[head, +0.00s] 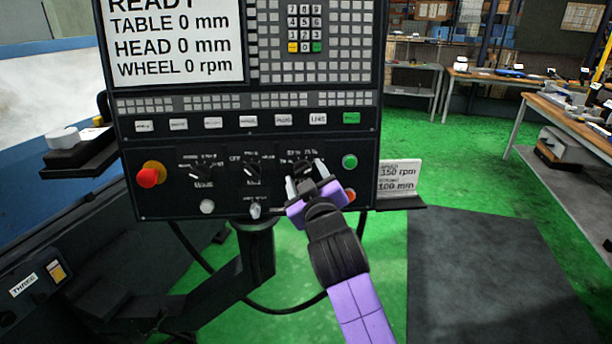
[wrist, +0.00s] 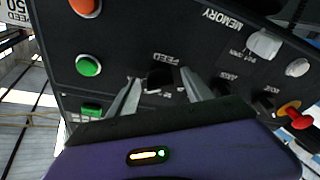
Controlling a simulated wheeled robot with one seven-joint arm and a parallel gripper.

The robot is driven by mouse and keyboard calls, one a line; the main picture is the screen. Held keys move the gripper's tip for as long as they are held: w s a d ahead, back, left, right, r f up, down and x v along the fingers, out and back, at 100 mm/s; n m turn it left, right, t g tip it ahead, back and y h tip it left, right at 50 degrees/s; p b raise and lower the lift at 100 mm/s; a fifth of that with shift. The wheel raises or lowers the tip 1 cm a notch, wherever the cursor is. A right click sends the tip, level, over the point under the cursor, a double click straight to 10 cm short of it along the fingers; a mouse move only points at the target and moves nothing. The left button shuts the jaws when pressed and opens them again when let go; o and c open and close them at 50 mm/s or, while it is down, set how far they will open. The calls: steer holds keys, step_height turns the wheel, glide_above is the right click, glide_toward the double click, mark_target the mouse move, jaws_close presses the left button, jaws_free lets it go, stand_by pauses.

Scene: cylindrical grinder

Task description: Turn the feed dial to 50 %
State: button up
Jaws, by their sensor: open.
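The feed dial (head: 303,166) is a small black knob at the right of the lower row of dials on the dark control panel (head: 228,205). In the wrist view, the dial (wrist: 160,77) sits below the FEED label in an upside-down image. My gripper (head: 305,173) is open in front of the dial. In the wrist view, my gripper's (wrist: 161,79) two fingers lie on either side of the dial with gaps visible. I cannot tell whether they touch it. The pointer setting is too dark and small to read, and the fingers partly cover the scale.
Two other dials (head: 252,172) (head: 201,173) sit left of the feed dial. A red stop button (head: 148,177) is at the far left. A green button (head: 349,161) is close on the right. The screen (head: 173,45) reads READY. A placard (head: 399,177) stands right of the panel.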

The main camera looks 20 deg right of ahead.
jaws_close()
steer(key=shift+r+n+p, duration=0.1)
steer(key=shift+n+p, duration=0.2)
steer(key=shift+p, duration=0.2)
steer(key=n+p, duration=0.1)
steer(key=n+y+p, duration=0.1)
steer(key=n+p, duration=0.1)
steer(key=shift+d+r, duration=0.15)
steer(key=shift+r, duration=0.1)
steer(key=n+g+p, duration=0.1)
steer(key=n+p, duration=0.3)
steer(key=p, duration=0.1)
steer(key=shift+r+n+y, duration=0.1)
steer(key=shift+n+y, duration=0.3)
steer(key=n+p, duration=0.2)
steer(key=n, duration=0.1)
steer(key=shift+n+g+p, duration=0.3)
steer(key=shift+n+p, duration=0.1)
steer(key=n+p, duration=0.1)
steer(key=n, duration=0.3)
steer(key=shift+g, duration=0.4)
